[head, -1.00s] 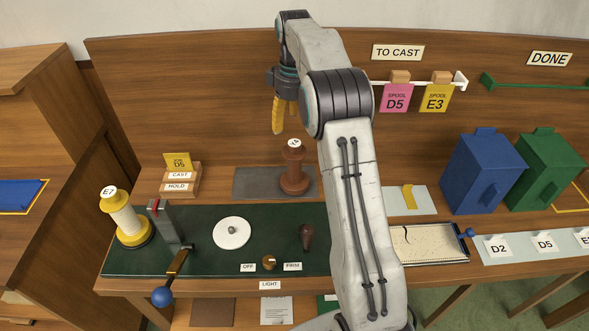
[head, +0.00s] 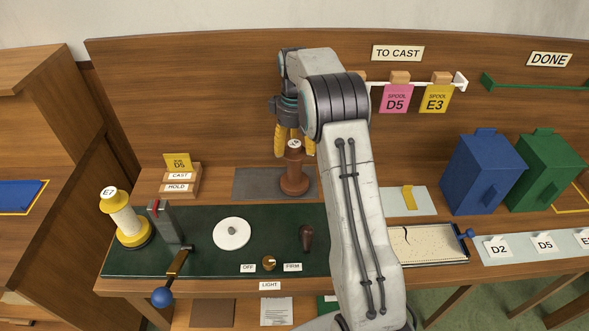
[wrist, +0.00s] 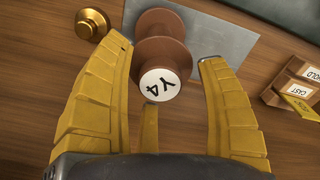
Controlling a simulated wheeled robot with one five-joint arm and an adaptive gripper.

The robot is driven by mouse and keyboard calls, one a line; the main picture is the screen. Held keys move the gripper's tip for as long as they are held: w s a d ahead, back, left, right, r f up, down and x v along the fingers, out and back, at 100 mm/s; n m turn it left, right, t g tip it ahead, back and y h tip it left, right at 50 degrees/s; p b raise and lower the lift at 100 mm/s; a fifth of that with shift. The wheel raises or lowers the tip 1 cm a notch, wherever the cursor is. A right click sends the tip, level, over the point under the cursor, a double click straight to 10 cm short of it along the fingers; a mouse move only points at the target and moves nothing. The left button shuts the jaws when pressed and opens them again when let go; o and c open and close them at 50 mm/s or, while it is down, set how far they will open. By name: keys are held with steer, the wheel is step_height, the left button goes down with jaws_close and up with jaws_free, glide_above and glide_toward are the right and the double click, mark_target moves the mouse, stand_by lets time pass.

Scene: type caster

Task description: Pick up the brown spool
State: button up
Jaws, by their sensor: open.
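The brown spool (head: 294,172) stands upright on a dark grey mat (head: 247,183) at the back of the bench in the head view. Its white round top label reads Y4 in the wrist view, where the spool (wrist: 162,52) shows between and ahead of the fingers. My gripper (head: 294,146) is open and empty, with its yellow fingers at the height of the spool's top, just behind or around it. In the wrist view my gripper (wrist: 165,80) has a finger on each side of the spool's top, and a third finger tip shows below the label. I cannot tell whether any finger touches it.
A yellow spool E7 (head: 124,220) stands at the left beside a grey lever post (head: 165,222). The CAST/HOLD wooden block (head: 181,181) sits left of the mat. A brass knob (wrist: 92,24) shows near the left finger. Blue (head: 483,172) and green (head: 545,170) boxes stand at the right.

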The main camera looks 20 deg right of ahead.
jaws_close()
stand_by(0.7)
steer(key=shift+r, duration=0.15)
